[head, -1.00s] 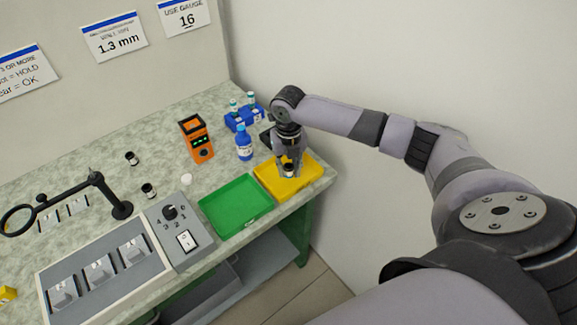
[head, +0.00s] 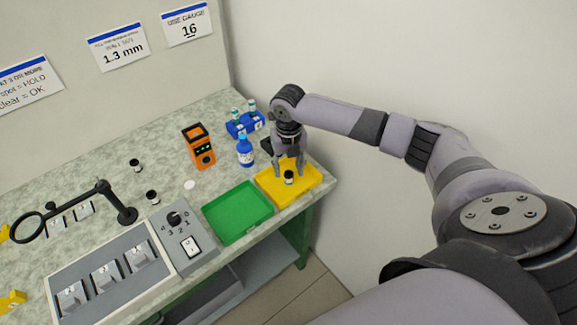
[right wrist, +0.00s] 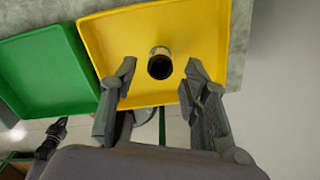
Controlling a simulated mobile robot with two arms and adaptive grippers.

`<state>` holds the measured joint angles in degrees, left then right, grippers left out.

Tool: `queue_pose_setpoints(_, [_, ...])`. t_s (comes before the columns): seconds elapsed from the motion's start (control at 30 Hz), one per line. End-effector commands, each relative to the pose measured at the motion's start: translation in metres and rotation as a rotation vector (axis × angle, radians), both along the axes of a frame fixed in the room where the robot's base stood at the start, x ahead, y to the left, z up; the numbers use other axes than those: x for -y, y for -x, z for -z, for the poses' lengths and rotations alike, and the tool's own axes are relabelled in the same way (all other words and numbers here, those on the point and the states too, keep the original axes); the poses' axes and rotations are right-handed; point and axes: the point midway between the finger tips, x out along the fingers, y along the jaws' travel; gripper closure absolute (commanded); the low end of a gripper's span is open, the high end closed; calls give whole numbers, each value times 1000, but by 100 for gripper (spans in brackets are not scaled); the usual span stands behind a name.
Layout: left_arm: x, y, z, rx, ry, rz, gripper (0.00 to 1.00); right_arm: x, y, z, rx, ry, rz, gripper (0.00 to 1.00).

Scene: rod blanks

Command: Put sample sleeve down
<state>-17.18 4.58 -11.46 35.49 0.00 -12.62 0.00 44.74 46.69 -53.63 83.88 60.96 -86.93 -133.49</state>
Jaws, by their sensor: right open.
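The sample sleeve (head: 289,177) is a short dark cylinder with a pale band. It stands on the yellow tray (head: 308,188) at the right end of the bench. In the right wrist view the sleeve (right wrist: 160,63) shows its dark open end, inside the yellow tray (right wrist: 112,40). My right gripper (head: 288,172) is just above and around the sleeve. In the right wrist view its two fingers (right wrist: 160,76) are spread on either side with gaps between them and the sleeve. My left gripper is not in view.
A green tray (head: 237,212) lies left of the yellow one. A blue bottle (head: 244,152), an orange device (head: 199,147) and a blue rack (head: 244,124) stand behind. Two more dark sleeves (head: 136,165) stand left, near a magnifier (head: 127,214) and a control box (head: 181,240).

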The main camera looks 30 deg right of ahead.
Motion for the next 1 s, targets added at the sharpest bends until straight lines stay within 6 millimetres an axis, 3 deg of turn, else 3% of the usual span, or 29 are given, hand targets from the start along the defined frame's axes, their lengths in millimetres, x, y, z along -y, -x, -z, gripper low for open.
queue_pose_setpoints(0.03, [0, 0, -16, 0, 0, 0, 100, 0, 0, -16, 0, 0, 0, 58])
queue_pose_setpoints(0.5, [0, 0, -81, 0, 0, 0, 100, 0, 0, -82, -1, -1, 0, 58])
queue_pose_setpoints(1.0, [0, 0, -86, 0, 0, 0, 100, 0, 0, -88, -1, 0, 0, 58])
